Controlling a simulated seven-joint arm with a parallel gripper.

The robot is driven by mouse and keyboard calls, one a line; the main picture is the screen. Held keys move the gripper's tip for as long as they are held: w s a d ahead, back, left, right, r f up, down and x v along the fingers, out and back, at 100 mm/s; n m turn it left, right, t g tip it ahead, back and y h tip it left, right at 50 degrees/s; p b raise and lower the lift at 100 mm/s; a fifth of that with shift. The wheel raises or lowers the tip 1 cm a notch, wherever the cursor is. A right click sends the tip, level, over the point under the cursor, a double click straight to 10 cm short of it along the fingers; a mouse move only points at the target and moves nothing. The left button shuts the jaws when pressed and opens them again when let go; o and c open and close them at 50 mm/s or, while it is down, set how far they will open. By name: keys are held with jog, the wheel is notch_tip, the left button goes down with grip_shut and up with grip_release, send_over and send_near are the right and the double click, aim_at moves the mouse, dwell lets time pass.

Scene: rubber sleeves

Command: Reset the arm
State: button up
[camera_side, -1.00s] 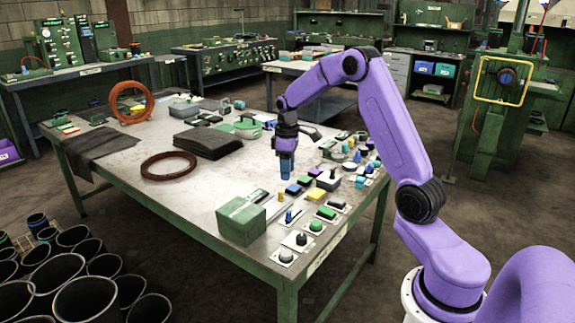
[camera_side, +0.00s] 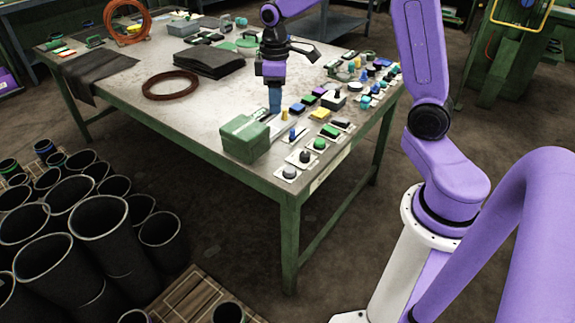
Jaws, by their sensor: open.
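My gripper (camera_side: 274,82) is at the end of my purple arm, pointing straight down over the right part of the work table (camera_side: 215,105). It is open. A blue piece (camera_side: 275,101) shows directly below its purple body; I cannot tell whether this is its fingertips or a separate object. The gap between the jaws is too small to make out. A green box (camera_side: 245,138) stands in front of the gripper, toward the near table edge.
Several buttons and switches, such as a green button (camera_side: 319,144), line the table's right edge. A brown ring (camera_side: 170,85) and a dark folded cloth (camera_side: 208,61) lie left of the gripper. Several black sleeves (camera_side: 103,222) stand on the floor at lower left.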

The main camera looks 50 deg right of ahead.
jog(key=s+a+r+n, duration=0.1)
jog(key=s+a+n, duration=0.1)
jog(key=s+a, duration=0.4)
jog(key=s+a+r+n, duration=0.1)
jog(key=s+a, duration=0.3)
jog(key=s, duration=0.5)
jog(key=s+d+f+n, duration=0.1)
jog(key=s+n, duration=0.1)
jog(key=s, duration=1)
jog(key=shift+s+n, duration=0.3)
jog(key=shift+s, duration=0.1)
